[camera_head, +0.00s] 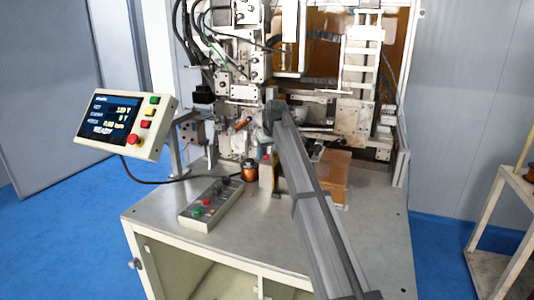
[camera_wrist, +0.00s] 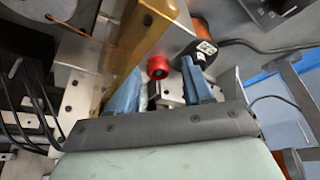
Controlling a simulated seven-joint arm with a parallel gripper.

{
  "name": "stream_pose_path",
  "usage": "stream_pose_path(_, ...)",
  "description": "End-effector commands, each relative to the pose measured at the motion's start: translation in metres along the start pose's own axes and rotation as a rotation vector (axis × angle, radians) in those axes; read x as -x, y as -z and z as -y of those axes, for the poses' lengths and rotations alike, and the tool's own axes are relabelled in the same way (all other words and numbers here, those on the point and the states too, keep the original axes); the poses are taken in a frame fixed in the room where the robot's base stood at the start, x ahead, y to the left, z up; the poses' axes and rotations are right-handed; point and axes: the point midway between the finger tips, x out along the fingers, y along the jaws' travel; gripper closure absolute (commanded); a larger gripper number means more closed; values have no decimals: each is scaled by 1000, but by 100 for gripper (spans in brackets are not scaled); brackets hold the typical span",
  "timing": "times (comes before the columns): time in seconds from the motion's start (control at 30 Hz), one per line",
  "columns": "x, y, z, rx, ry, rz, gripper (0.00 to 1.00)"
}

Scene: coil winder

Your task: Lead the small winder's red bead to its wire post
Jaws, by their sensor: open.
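My gripper (camera_wrist: 161,75) is open, its two blue fingertips apart. A small round red piece with a dark centre, which looks like the red bead (camera_wrist: 158,67), shows between the fingertips in the wrist view. I cannot tell how far beyond them it lies; no grip on it shows. A small red spot also shows near my gripper in the head view (camera_head: 267,157). A grey metal block (camera_wrist: 172,92) lies behind the fingers. A black part with a white label (camera_wrist: 203,48) stands just right of the red piece. I cannot single out the wire post.
A copper-wound spool (camera_head: 250,172) stands on the table (camera_head: 265,230) left of my gripper. A button box (camera_head: 210,203) lies front left. A control panel (camera_head: 125,123) is at the left. An orange-brown block (camera_head: 333,178) stands right of my arm. Machine parts crowd the back.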

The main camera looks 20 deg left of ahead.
Motion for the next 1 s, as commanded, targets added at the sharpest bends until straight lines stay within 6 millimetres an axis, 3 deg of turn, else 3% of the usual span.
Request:
stream_pose_path(0.17,2,-1,-2,-1,-4,1,45)
stream_pose_path(0.33,16,-1,-3,-2,-4,1,45)
stream_pose_path(0.8,104,0,-1,-1,-2,0,45)
stream_pose_path(1.0,128,0,0,0,-1,0,45)
